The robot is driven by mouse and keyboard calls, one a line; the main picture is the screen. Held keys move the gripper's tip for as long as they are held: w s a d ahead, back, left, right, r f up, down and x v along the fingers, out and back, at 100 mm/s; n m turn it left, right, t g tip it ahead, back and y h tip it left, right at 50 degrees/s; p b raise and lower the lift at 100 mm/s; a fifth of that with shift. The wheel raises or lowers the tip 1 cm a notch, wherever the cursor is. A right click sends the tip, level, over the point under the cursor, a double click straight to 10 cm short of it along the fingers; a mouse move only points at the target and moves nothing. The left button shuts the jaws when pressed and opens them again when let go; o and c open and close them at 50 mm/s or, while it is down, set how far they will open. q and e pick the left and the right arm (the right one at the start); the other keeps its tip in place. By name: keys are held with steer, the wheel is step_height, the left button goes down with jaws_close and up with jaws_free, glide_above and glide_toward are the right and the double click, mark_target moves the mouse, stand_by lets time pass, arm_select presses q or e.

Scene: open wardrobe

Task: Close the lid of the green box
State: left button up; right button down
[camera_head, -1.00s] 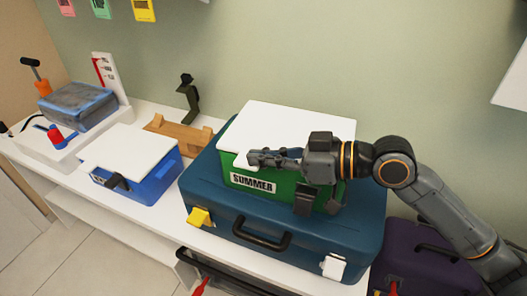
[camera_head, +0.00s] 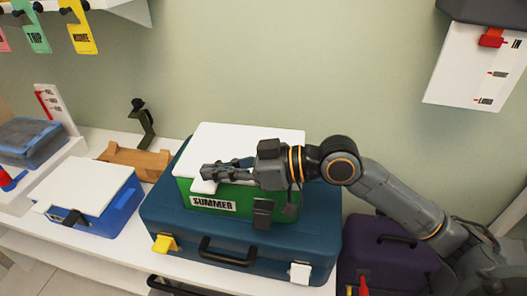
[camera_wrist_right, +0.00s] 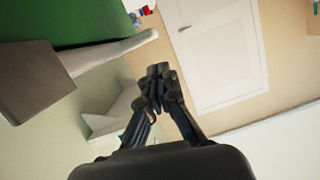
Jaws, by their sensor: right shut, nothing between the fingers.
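The green box (camera_head: 240,200), labelled SUMMER, sits on a dark teal suitcase (camera_head: 185,210). Its white lid (camera_head: 250,140) lies over the top and looks nearly flat; I cannot tell whether it is fully seated. A dark grey latch (camera_head: 262,213) is at the box's front. My right gripper (camera_head: 207,173) is shut and empty, lying along the lid's front edge; whether it touches is unclear. It hides part of that edge. In the right wrist view the shut fingers (camera_wrist_right: 158,85) show, with the green box (camera_wrist_right: 60,20) and its lid edge (camera_wrist_right: 110,52) upper left. My left gripper is out of view.
A blue box (camera_head: 105,213) with a white lid and a wooden stand (camera_head: 135,160) are to the left. A purple case (camera_head: 385,255) is below right. A white hanging scale panel (camera_head: 475,70) is upper right. The wall space above the green box is clear.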

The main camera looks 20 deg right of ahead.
arm_select(q)
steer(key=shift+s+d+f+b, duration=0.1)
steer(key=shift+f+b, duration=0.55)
steer(key=shift+b, duration=0.3)
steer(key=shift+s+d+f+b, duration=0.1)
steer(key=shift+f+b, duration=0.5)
steer(key=shift+b, duration=0.3)
arm_select(e)
steer(key=r+v, duration=0.1)
steer(key=v, duration=0.9)
